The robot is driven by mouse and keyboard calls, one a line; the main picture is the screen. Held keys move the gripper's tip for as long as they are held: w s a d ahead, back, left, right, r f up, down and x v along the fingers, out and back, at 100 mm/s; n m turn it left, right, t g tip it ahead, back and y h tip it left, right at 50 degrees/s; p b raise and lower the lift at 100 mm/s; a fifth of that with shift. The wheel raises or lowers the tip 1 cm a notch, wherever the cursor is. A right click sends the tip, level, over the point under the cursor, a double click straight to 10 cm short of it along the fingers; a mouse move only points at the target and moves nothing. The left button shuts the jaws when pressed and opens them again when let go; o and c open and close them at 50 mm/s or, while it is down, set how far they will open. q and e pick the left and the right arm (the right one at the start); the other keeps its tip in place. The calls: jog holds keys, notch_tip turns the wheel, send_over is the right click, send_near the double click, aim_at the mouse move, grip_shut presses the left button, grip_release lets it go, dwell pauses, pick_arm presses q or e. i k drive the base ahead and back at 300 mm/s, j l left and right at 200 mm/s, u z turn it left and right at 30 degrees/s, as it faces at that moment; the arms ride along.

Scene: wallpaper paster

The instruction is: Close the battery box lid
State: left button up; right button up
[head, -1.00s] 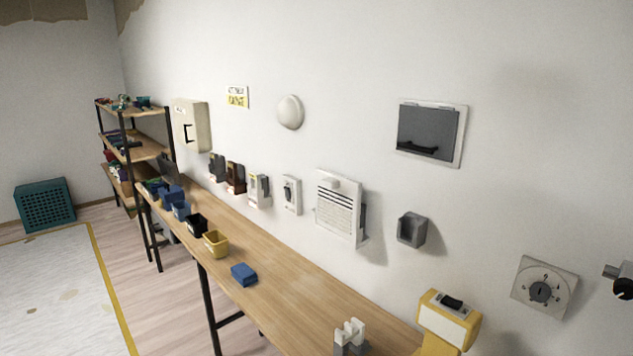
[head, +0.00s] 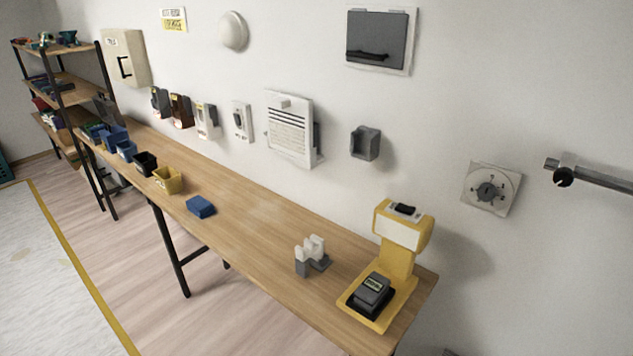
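I cannot tell for certain which thing is the battery box. A small blue box (head: 200,206) lies on the wooden table (head: 255,213), and its lid cannot be made out. A dark box with a pale label (head: 372,291) sits on the base of a yellow stand (head: 398,262) at the table's right end. A cream box (head: 128,57) with a black handle and a white box with slats (head: 290,128) are on the wall. Neither of my grippers is in view.
Yellow (head: 167,181) and black (head: 145,162) bins stand along the table's far part. A small grey and white fixture (head: 312,257) stands near the yellow stand. A dial plate (head: 491,189) and a metal bar (head: 606,178) are on the wall. The table's middle is clear.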

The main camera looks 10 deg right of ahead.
aim_at(108, 109)
jog(key=i+j+u, duration=0.6)
jog(key=i+u, duration=0.15)
jog(key=i+j+u, duration=0.1)
jog(key=i+u, duration=0.3)
jog(key=i, duration=0.2)
jog(key=i+j, duration=0.1)
jog(key=i, duration=1.55)
